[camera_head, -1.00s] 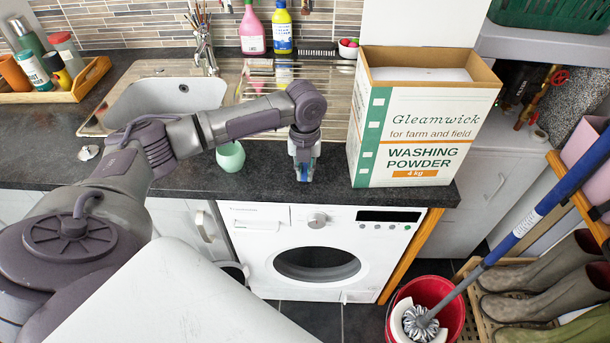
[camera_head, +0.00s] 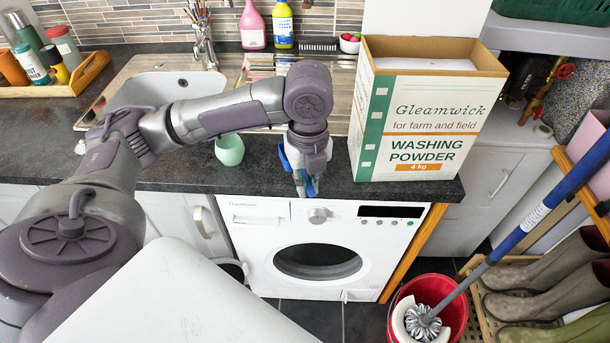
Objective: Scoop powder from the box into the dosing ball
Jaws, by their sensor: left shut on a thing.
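The washing powder box (camera_head: 419,130) stands open on the worktop at the right, with a pale white surface (camera_head: 424,64) showing inside. The mint-green dosing ball (camera_head: 230,150) stands on the worktop left of my left gripper, its opening facing up. My left gripper (camera_head: 306,187) points down near the worktop's front edge, between the dosing ball and the box and apart from both. It is shut on a small blue thing (camera_head: 285,160), perhaps a scoop, mostly hidden by the fingers. My right gripper is not in view.
The sink (camera_head: 165,90) and the drainer are behind my left arm. A pink bottle (camera_head: 253,26) and a yellow bottle (camera_head: 282,25) stand at the back wall. The washing machine (camera_head: 318,245) is below the worktop. A red bucket (camera_head: 455,299) with a blue-handled mop stands at lower right.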

